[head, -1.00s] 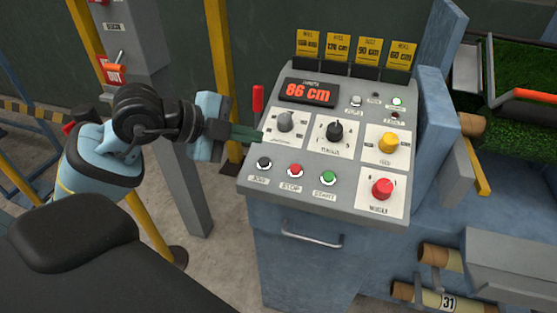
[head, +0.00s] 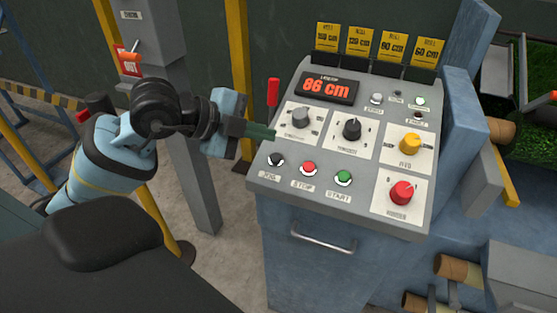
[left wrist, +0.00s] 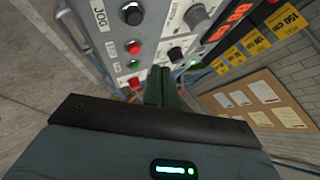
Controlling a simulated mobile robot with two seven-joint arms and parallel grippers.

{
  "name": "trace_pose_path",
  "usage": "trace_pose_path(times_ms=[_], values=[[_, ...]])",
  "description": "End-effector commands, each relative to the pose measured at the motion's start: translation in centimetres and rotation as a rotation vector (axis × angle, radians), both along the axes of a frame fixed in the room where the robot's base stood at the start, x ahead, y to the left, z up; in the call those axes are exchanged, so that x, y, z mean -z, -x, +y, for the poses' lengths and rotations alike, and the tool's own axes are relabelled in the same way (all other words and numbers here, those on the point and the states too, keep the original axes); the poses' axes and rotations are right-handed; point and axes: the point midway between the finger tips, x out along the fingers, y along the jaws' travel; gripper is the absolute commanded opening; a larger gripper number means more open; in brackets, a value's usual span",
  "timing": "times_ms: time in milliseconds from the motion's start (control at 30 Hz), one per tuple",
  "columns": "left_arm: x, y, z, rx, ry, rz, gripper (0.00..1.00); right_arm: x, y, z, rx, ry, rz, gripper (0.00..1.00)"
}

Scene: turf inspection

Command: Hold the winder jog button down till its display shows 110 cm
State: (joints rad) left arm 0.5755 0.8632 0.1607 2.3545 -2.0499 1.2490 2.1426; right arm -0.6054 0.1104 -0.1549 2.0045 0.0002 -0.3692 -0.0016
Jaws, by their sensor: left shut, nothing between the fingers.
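The grey winder console carries a display (head: 327,88) that reads 86 cm in red digits. The black jog button (head: 276,160) is at the left of the front row, beside the red stop button (head: 308,168) and green start button (head: 343,178). My left gripper (head: 268,133) is shut and empty. Its green fingertips are at the panel's left edge, behind the jog button and near the grey knob (head: 301,118), apart from the button. In the left wrist view the shut fingers (left wrist: 160,85) point at the panel; the jog button (left wrist: 132,13) is at upper left. My right gripper is out of view.
A grey post stands further left.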

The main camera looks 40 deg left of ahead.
Motion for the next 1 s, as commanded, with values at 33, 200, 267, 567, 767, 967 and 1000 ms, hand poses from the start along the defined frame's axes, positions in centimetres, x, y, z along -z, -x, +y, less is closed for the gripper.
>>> trace_pose_path(times_ms=[33, 200, 267, 567, 767, 967, 1000], values=[[1.4, -0.3, 0.1, 0.000, -0.001, 0.008, 0.00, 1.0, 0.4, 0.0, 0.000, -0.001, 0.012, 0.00], [3.3, -1.0, 0.3, -0.001, -0.001, 0.006, 0.00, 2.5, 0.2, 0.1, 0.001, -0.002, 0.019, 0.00], [3.9, -1.2, 0.3, 0.000, 0.001, 0.006, 0.00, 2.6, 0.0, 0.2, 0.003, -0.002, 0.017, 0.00], [5.1, -1.8, 0.4, 0.000, -0.002, 0.001, 0.00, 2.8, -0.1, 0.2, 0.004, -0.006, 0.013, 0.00], [5.0, -1.8, 0.4, 0.001, -0.001, 0.000, 0.00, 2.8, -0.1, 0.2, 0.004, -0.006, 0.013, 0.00], [5.0, -1.8, 0.4, 0.000, 0.000, 0.000, 0.00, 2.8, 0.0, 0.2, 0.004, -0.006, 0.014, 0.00], [5.0, -1.8, 0.4, 0.000, 0.000, 0.000, 0.00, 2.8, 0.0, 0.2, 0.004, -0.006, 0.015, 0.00]])
